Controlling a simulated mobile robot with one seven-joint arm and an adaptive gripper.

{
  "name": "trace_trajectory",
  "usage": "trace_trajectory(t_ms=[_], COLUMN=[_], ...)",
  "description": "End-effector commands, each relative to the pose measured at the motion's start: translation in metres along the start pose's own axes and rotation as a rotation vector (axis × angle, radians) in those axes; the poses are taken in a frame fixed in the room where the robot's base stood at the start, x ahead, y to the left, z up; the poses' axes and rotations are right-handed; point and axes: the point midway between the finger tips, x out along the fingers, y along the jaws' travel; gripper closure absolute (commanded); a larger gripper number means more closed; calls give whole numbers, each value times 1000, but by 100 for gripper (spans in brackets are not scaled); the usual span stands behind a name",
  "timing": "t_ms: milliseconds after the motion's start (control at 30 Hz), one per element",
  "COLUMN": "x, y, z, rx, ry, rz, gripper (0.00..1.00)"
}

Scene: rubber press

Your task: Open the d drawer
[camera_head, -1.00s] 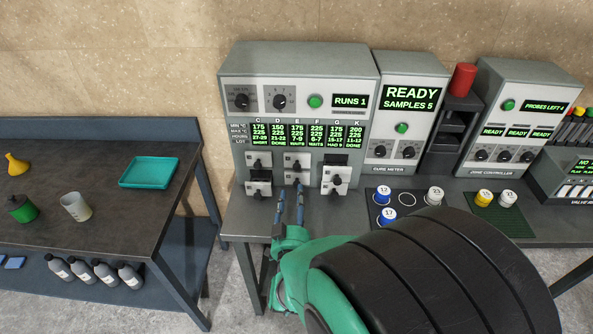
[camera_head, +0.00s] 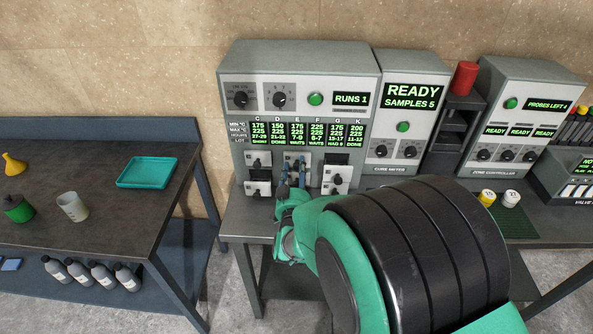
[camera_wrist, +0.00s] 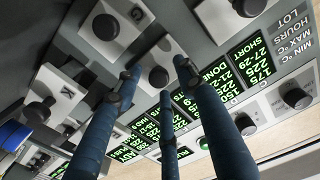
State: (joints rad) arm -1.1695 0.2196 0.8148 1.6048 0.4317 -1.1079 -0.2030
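The grey press cabinet (camera_head: 300,112) carries a panel of small white-fronted drawers with black knobs under the columns C, D, E, F, G and K. My gripper (camera_head: 291,181) is at the middle drawers, fingers pointing at the panel. In the wrist view my gripper (camera_wrist: 157,68) is open, its blue fingers on both sides of a drawer knob (camera_wrist: 160,77). I cannot tell whether they touch it. My arm partly hides the lower middle drawer in the head view.
The lower left drawer (camera_head: 258,188) and lower right drawer (camera_head: 336,181) show dark gaps above them and seem to stand out. The cure meter (camera_head: 402,125) is to the right. A side table (camera_head: 100,215) with a teal tray (camera_head: 147,172) stands left.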

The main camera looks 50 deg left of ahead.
Motion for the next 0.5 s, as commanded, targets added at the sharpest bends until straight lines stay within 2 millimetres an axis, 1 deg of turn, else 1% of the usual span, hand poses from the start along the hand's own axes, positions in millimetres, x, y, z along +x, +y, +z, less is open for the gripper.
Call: trace_trajectory(t_ms=[300,367,400,467,500], x=[1,1,1,1,1], y=[0,0,0,0,0], z=[0,0,0,0,-1], rx=[0,0,0,0,0], ry=[0,0,0,0,0], rz=[0,0,0,0,0], gripper=[60,72,80,92,100])
